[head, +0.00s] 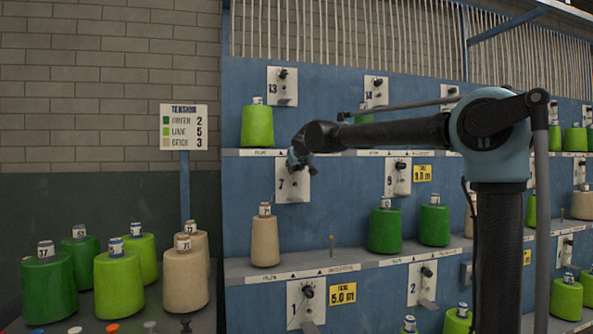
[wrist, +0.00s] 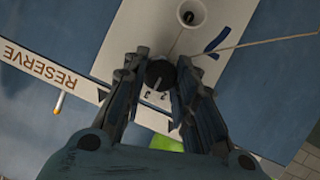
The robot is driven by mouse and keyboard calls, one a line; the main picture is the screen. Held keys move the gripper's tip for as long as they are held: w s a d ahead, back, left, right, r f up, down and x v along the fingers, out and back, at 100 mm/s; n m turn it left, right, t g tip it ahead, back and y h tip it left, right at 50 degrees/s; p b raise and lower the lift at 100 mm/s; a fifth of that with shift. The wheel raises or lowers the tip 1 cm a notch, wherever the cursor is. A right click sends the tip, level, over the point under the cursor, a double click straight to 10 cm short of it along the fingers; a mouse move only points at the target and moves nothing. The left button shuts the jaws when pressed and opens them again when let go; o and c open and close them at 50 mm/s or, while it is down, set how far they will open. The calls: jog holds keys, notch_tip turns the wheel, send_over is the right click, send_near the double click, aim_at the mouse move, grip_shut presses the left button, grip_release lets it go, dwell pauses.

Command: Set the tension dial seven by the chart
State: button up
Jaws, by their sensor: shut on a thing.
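The tension chart (head: 184,127) stands on a post at the left and reads green 2, lime 5, beige 3. The plate of dial seven (head: 283,190), marked 7, is on the blue panel. My gripper (head: 298,161) is at its upper part and hides the knob in the head view. In the wrist view the dark knob (wrist: 160,76) sits between the two fingers of my gripper (wrist: 158,68), which are shut on it. A beige cone (head: 265,240) stands on the shelf below the plate.
Green cones (head: 385,230) stand right of the beige one. A lime cone (head: 257,126) is on the shelf above. Dial nine (head: 398,178) is to the right and dial one (head: 305,303) below. More cones (head: 119,286) crowd the lower left. A thin orange-tipped peg (head: 331,242) rises from the shelf.

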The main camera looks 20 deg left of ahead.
jog(key=shift+w+d, duration=0.1)
jog(key=o, duration=1.1)
jog(key=v, duration=1.2)
jog(key=shift+w, duration=0.1)
